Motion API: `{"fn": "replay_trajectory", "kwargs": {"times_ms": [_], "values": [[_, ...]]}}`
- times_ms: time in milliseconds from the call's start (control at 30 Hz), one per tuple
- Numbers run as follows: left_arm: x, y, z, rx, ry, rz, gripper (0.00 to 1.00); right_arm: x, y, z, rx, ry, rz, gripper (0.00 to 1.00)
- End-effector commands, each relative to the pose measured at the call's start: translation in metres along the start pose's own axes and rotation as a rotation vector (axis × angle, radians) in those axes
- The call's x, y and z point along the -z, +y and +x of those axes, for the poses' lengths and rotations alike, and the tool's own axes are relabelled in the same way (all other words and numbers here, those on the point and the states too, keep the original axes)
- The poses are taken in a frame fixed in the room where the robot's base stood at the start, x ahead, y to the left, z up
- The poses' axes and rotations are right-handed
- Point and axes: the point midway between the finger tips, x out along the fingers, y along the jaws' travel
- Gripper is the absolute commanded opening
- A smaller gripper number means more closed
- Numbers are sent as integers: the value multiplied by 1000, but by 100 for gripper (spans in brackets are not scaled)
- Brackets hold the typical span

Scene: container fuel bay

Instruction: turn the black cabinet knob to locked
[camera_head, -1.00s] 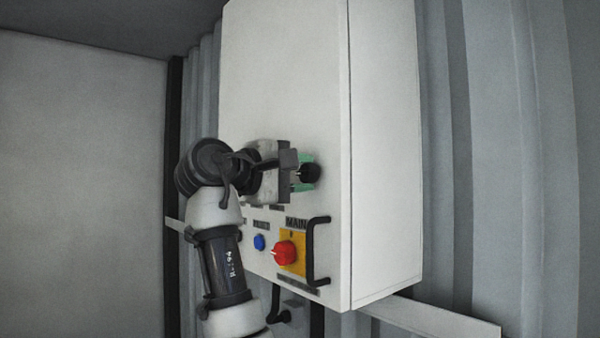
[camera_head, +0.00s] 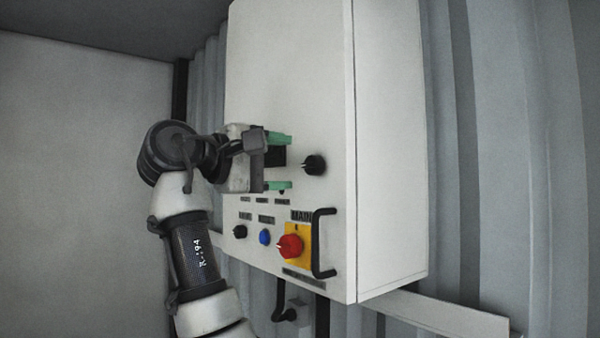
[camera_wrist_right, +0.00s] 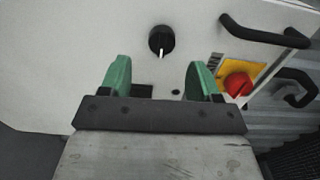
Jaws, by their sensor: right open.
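The black cabinet knob (camera_head: 314,164) with a white pointer line is on the front of the white cabinet (camera_head: 290,70), above the red main switch. It also shows in the right wrist view (camera_wrist_right: 161,40), ahead of the fingers, with its white line pointing toward the gripper. My right gripper (camera_head: 280,162) is open and empty, with green fingertips. It is left of the knob in the head view and apart from it. In the wrist view the gripper (camera_wrist_right: 157,78) has its fingers spread wide, with nothing between them. My left gripper is not in view.
The red main switch (camera_head: 290,246) on a yellow plate, a black handle (camera_head: 323,243), a blue button (camera_head: 265,237) and a smaller black knob (camera_head: 240,231) are lower on the cabinet front. A corrugated wall (camera_head: 500,150) stands behind. Free space lies at the left.

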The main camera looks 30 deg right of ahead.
Motion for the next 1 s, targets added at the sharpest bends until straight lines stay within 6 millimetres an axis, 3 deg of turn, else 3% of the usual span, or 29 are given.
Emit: {"fn": "replay_trajectory", "kwargs": {"times_ms": [100,333,867,1000], "values": [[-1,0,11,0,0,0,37,0,-2,-24,-2,1,0,62],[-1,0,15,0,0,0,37,0,1,-49,-2,0,1,62],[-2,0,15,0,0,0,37,0,1,-52,-1,0,0,62],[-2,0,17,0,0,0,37,16,-14,-49,-10,20,-26,62]]}}
